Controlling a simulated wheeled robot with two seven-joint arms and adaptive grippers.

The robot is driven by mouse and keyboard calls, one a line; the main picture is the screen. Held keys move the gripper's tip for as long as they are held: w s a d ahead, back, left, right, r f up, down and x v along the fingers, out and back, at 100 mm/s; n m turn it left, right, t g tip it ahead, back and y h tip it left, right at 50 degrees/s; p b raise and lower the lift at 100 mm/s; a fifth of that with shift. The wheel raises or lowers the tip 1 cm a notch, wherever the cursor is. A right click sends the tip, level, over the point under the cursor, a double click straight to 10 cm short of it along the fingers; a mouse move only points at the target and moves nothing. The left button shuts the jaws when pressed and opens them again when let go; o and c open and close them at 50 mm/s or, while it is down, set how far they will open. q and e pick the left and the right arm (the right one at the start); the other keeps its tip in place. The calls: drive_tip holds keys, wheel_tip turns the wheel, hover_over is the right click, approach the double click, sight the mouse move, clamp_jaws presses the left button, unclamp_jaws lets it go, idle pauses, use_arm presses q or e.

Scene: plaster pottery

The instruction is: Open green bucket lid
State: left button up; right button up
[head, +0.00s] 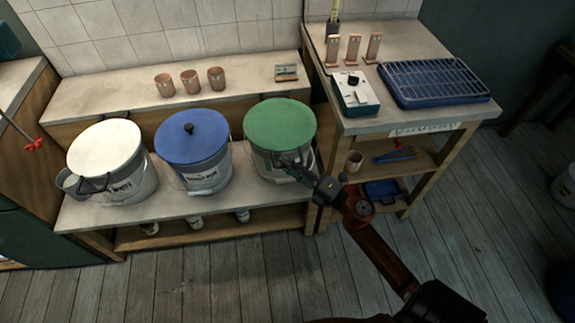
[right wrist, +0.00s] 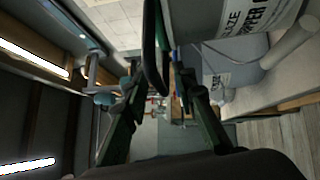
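The green lid (head: 280,124) sits on the rightmost bucket (head: 268,164) on the low bench. My right gripper (head: 294,168) is at the front of this bucket, just below the lid's rim. In the right wrist view its two fingers (right wrist: 160,95) are apart, with a dark curved strip (right wrist: 153,60) between them. I cannot tell whether this strip is a handle or the lid's edge, or whether the fingers touch it. The bucket's printed wall (right wrist: 235,20) is close beside the fingers. My left gripper is not in view.
A blue-lidded bucket (head: 205,177) and a white-lidded bucket (head: 137,185) stand to the left. Clay cups (head: 190,81) stand on the ledge behind. A shelf table (head: 400,45) with a blue rack (head: 435,82) is close on the right. The wooden floor (head: 220,280) in front is clear.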

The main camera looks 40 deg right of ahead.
drive_tip(key=shift+c, duration=0.4)
clamp_jaws()
idle(0.4)
